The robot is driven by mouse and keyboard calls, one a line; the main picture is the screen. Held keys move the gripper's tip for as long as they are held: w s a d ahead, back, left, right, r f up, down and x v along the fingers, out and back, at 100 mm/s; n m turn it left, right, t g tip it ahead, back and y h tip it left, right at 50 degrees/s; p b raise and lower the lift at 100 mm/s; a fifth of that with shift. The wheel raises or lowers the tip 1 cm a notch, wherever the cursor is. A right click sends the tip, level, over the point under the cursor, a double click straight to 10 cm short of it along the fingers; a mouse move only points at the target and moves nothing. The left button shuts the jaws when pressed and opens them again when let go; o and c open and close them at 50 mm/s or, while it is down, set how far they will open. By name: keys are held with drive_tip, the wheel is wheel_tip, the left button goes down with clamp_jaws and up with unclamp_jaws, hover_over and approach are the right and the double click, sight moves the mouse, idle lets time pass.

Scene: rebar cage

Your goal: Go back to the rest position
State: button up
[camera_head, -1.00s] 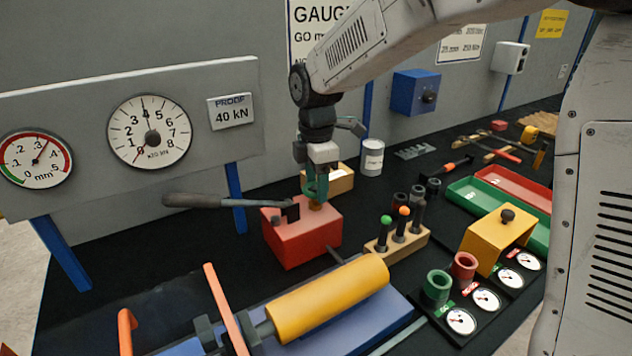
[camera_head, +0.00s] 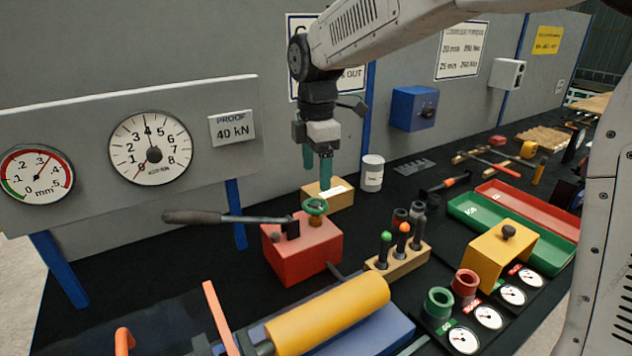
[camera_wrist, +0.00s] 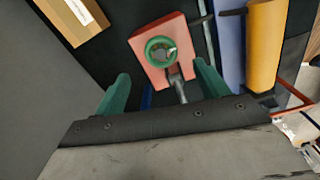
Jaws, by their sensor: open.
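My gripper (camera_head: 317,168) hangs over the bench with its two green fingers pointing down, apart and empty. It is above the red pump block (camera_head: 303,250) and clear of the green ring-shaped knob (camera_head: 316,206) on top of it. In the wrist view the open fingers (camera_wrist: 160,92) stand in front of the red block (camera_wrist: 143,60), and the green knob (camera_wrist: 161,50) shows whole with nothing gripping it. A lever with a dark handle (camera_head: 205,217) runs left from the block.
A yellow cylinder (camera_head: 330,314) lies in front of the block. A wooden holder (camera_head: 398,256) with plugs, a yellow block (camera_head: 495,241) and small dials stand to the right. The gauge panel (camera_head: 90,195) rises at left.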

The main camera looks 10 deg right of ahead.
sight(322, 209)
drive_tip(key=shift+r, duration=0.2)
drive_tip(key=shift+m, duration=0.5)
drive_tip(key=s+f+m, duration=0.1)
drive_tip(key=s+d+f+m, duration=0.1)
drive_tip(key=m, duration=0.1)
drive_tip(key=shift+s+g, duration=0.2)
drive_tip(key=shift+g, duration=0.1)
drive_tip(key=s+d+m, duration=0.5)
drive_tip(key=s, duration=0.4)
drive_tip(key=s+d+m+t, duration=0.1)
drive_tip(key=s+d+m, duration=0.4)
drive_tip(key=s, duration=0.5)
drive_tip(key=s+d+m+t, duration=0.1)
drive_tip(key=s+d+m, duration=0.5)
drive_tip(key=s, duration=0.3)
drive_tip(key=shift+s+r, duration=0.15)
drive_tip(key=shift+s, duration=0.05)
drive_tip(key=shift+d, duration=0.1)
idle(0.3)
